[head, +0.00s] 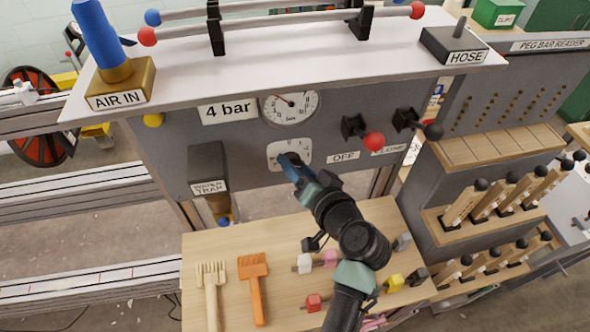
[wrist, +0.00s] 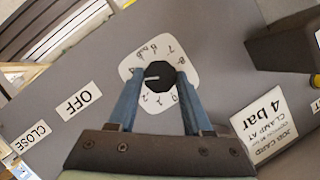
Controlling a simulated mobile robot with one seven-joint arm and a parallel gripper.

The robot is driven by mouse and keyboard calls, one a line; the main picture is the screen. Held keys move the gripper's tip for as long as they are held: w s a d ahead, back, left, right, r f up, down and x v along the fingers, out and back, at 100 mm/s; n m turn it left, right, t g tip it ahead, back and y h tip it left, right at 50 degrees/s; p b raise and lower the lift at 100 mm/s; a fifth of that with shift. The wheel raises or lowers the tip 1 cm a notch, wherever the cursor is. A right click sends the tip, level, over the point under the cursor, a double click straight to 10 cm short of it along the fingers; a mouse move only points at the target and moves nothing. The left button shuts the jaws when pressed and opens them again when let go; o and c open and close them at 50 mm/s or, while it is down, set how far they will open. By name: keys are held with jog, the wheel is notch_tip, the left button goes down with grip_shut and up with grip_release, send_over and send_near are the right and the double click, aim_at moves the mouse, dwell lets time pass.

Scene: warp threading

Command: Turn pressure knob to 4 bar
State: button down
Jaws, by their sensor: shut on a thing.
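The pressure knob (wrist: 159,76) is a dark, many-sided knob with a white pointer line, on a white numbered dial plate (wrist: 185,60). In the wrist view its line points left; the small figure beside it is hard to read. The dial plate also shows on the grey panel in the head view (head: 301,147), where my gripper (head: 288,160) covers the knob. My gripper's blue fingers (wrist: 158,84) are shut on the knob, one on each side. The round gauge (head: 290,106) above has its needle toward the upper left. A "4 bar" card (head: 229,110) is left of the gauge.
An OFF lever with a red ball (head: 374,141) and a CLOSE lever with a black ball (head: 433,131) stick out right of the knob. The water trap (head: 207,165) is left. Below, a wooden table (head: 205,250) holds combs and small coloured pieces.

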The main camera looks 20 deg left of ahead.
jog(key=shift+d+f+m+y+b, duration=0.15)
jog(key=shift+m+y+b, duration=0.5)
jog(key=shift+m, duration=0.55)
jog(key=shift+c, duration=1.6)
grip_release()
jog(key=b+v, duration=0.1)
jog(key=v, duration=1.2)
jog(key=shift+b, duration=0.35)
jog(key=shift+w, duration=0.15)
